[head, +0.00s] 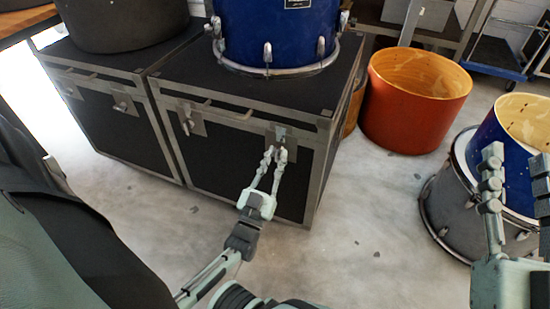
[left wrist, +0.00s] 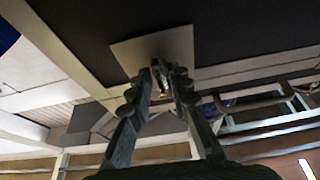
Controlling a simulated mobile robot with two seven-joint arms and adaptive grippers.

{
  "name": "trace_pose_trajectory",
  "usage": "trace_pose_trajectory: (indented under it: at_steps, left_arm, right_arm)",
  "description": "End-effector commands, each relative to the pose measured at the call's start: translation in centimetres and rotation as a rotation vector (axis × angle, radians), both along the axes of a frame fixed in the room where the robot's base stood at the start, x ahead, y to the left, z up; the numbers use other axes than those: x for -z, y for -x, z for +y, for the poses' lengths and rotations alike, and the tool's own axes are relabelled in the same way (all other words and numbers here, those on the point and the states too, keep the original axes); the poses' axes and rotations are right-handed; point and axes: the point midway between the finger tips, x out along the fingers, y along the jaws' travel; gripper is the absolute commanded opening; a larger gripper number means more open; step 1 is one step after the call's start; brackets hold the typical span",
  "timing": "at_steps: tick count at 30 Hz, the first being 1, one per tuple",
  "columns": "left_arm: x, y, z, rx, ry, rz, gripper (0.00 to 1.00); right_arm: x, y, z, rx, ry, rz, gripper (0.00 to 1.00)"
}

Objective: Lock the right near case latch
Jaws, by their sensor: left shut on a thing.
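The near black case with metal edges (head: 240,165) stands on the floor and has two latches on its front. Its right latch (head: 280,131) is on a metal plate near the right corner; in the left wrist view the plate (left wrist: 128,52) is pale and square. My left gripper (head: 274,153) is at this latch, its fingers closed on a small part that they mostly hide. It also shows in the left wrist view (left wrist: 160,78), with the fingertips in front of the plate. The left latch (head: 188,121) is clear of my grippers. My right gripper (head: 515,168) is open and empty at the far right.
A blue drum (head: 285,30) stands on the case top. Another black case (head: 110,100) is to the left, carrying a dark round case (head: 120,22). An orange shell (head: 410,105) and a grey drum (head: 455,205) stand on the floor to the right. Floor in front is clear.

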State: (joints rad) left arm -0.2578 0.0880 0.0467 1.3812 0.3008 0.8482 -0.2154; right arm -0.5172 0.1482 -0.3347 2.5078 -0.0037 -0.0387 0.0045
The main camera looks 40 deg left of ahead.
Motion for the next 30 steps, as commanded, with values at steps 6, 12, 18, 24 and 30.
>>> trace_pose_trajectory:
  at_steps: [6, 12, 18, 24, 30]
  left_arm:
    - [0.00, -0.06, -0.06, 0.000, 0.028, -0.006, 0.00]
    - [-0.01, -0.07, -0.06, 0.001, 0.030, -0.007, 0.00]
    - [-0.01, -0.07, -0.05, 0.001, 0.029, -0.007, 0.23]
    - [-0.01, -0.05, -0.03, 0.000, 0.028, -0.007, 0.31]
    - [0.18, 0.31, -0.10, 0.000, 0.029, -0.006, 0.31]
  right_arm:
    - [0.02, 0.02, 0.02, 0.000, 0.000, 0.003, 0.40]
    - [0.01, 0.03, 0.01, 0.000, 0.000, 0.002, 0.40]
    - [0.00, 0.04, 0.02, 0.000, 0.000, 0.002, 0.40]
    - [-0.01, 0.05, 0.01, -0.001, 0.001, 0.002, 0.40]
    - [-0.02, 0.05, -0.05, 0.000, 0.003, 0.000, 0.40]
